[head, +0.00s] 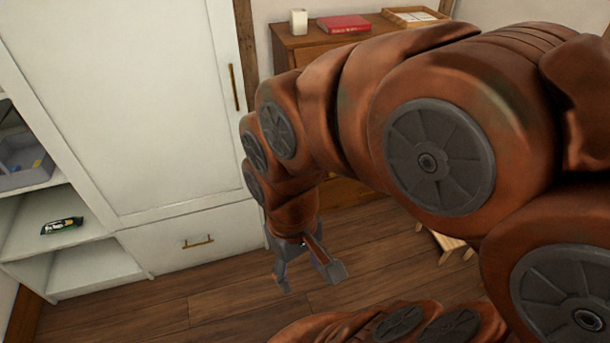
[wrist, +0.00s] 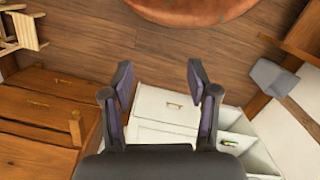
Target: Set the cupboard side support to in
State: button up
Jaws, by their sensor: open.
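The white cupboard (head: 130,100) stands at the left in the head view, with a tall shut door, a shut drawer (head: 195,243) below it and open side shelves (head: 80,270) at its left. It also shows low in the wrist view (wrist: 165,108), partly hidden by my gripper. I cannot make out which part is the side support. My gripper (head: 310,276) hangs over the floor in front of the cupboard, to the right of its drawer, fingers apart and empty. In the wrist view my gripper (wrist: 159,78) also shows nothing between its fingers.
A wooden dresser (head: 295,50) stands right of the cupboard, with a white candle (head: 298,22), a red book (head: 343,24) and a tray (head: 416,16) on top. A small wooden stool (wrist: 25,35) stands near it. A grey bin (head: 25,165) sits on a shelf.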

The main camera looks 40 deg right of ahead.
jog(key=w+d+f+m+t+b, duration=0.1)
jog(key=w+d+f+t+b, duration=0.2)
jog(key=w+d+f+b, duration=0.5)
jog(key=w+d+f+t+b, duration=0.3)
jog(key=w+f+b, duration=0.3)
jog(key=w+f, duration=0.4)
jog(key=w+d+f+m+t+b, duration=0.1)
jog(key=w+d+f+t+b, duration=0.2)
jog(key=w+d+f+b, duration=0.45)
jog(key=m+t+h+b, duration=0.3)
jog(key=t+b, duration=0.4)
jog(key=b, duration=0.6)
send_near(333, 176)
jog(key=w+a+f, duration=0.2)
jog(key=w+a, duration=0.3)
jog(key=a, duration=0.3)
jog(key=s+d+m+t+h+b, duration=0.1)
jog(key=s+d+t+h+b, duration=0.2)
jog(key=d, duration=0.5)
jog(key=shift+g, duration=0.3)
jog(key=shift+a+f+b+x, duration=0.15)
jog(key=shift+b+x, duration=0.4)
jog(key=shift+x, duration=1.45)
jog(key=shift+a+f+b+x, duration=0.15)
jog(key=shift+b+x, duration=0.35)
jog(key=shift+x, duration=1.45)
jog(key=shift+w+d, duration=0.1)
grip_shut()
